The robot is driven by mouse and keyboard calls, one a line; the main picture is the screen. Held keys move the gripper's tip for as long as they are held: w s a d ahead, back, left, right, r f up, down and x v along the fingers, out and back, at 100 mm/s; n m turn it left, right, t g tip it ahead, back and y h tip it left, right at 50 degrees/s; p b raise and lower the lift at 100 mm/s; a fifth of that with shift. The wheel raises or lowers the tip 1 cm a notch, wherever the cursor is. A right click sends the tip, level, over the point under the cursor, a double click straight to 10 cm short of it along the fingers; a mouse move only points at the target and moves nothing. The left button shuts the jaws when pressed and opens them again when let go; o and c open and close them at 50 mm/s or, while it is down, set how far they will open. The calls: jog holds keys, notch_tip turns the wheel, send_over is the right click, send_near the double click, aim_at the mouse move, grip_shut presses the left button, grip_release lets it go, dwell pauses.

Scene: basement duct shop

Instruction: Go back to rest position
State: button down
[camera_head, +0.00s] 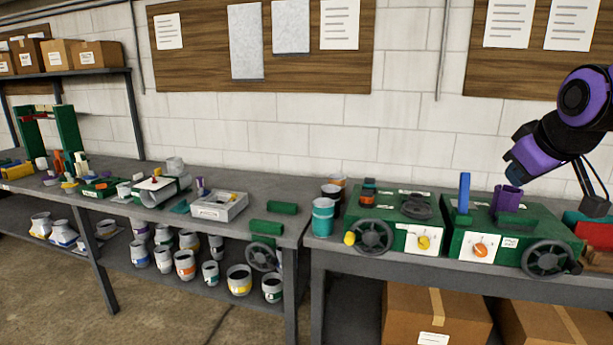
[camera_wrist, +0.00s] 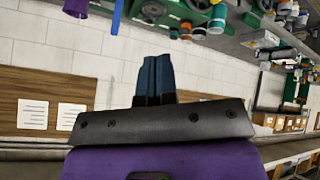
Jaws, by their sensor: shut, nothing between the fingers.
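My purple and black arm reaches in from the right edge of the head view. My gripper (camera_head: 513,172) hangs above the right bench, over a green machine (camera_head: 515,243) with a white front panel, an orange knob and a dark handwheel. In the wrist view my gripper's two blue fingers (camera_wrist: 157,72) lie side by side with no gap and nothing held. The wrist view looks upside down, with the bench along its top.
A blue post (camera_head: 464,193) and a purple piece (camera_head: 507,200) stand up below my gripper. A second green machine (camera_head: 397,220) and a teal cup (camera_head: 323,217) are to the left. The left bench (camera_head: 245,223) is cluttered. Air before the wall is clear.

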jog(key=s+a+f+m+g, duration=0.1)
jog(key=s+a+m, duration=0.1)
jog(key=s, duration=0.7)
jog(key=s+a+f+m+g, duration=0.1)
jog(key=s+a+m+g, duration=0.1)
jog(key=s, duration=0.7)
jog(key=shift+a+f+y, duration=0.2)
jog(key=shift+a+y, duration=0.2)
jog(key=shift+a, duration=0.4)
